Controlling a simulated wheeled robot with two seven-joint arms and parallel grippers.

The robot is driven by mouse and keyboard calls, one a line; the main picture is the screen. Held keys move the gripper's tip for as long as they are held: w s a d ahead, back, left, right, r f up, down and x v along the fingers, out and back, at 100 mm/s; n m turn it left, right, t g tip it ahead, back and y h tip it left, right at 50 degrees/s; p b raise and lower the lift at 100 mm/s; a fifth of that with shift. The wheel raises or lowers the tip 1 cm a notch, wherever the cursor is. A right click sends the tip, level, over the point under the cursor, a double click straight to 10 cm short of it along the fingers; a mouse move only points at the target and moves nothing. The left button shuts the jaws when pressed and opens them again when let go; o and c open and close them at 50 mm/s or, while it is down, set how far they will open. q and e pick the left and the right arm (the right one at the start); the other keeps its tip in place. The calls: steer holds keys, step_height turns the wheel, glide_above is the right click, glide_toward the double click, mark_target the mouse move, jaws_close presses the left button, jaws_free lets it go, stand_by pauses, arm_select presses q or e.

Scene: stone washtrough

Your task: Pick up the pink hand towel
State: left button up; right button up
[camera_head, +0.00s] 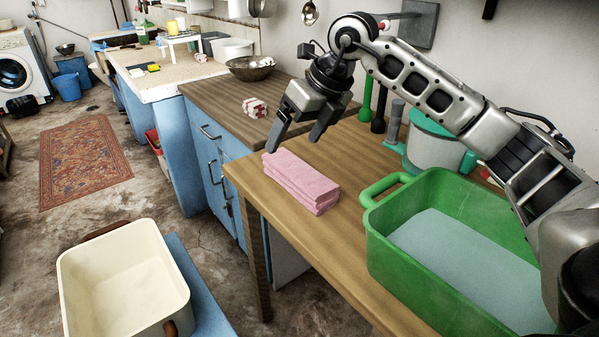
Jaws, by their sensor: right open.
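The pink hand towel (301,181) lies folded in a thick stack on the wooden table (345,242), near the table's left edge. My right gripper (293,144) is just above and behind the towel's far end, with its jaws apart and nothing between them. One fingertip shows close to the towel's far left corner; I cannot tell whether it touches. My left gripper is not in view.
A green basin (390,245) of water stands right of the towel. Behind it are a green-and-white bucket (430,140) and upright green and black handles. A cream tub (125,285) stands lower left. A small red-and-white cloth (254,107) lies on the brown counter.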

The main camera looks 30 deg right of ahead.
mark_target(303, 171)
steer(key=d+f+h, duration=0.1)
steer(key=d+h, duration=0.2)
steer(key=d, duration=0.2)
steer(key=shift+m, duration=0.4)
steer(key=x, duration=0.9)
steer(key=shift+a+x, duration=0.2)
steer(key=shift+x, duration=1.25)
steer(key=shift+a+x, duration=0.15)
steer(key=shift+x, duration=1.3)
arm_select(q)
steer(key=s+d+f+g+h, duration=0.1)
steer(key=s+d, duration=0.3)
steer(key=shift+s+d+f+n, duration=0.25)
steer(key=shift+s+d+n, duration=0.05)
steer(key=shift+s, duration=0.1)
arm_select(e)
steer(key=shift+w+r, duration=0.15)
steer(key=shift+w, duration=0.05)
steer(key=c, duration=1.2)
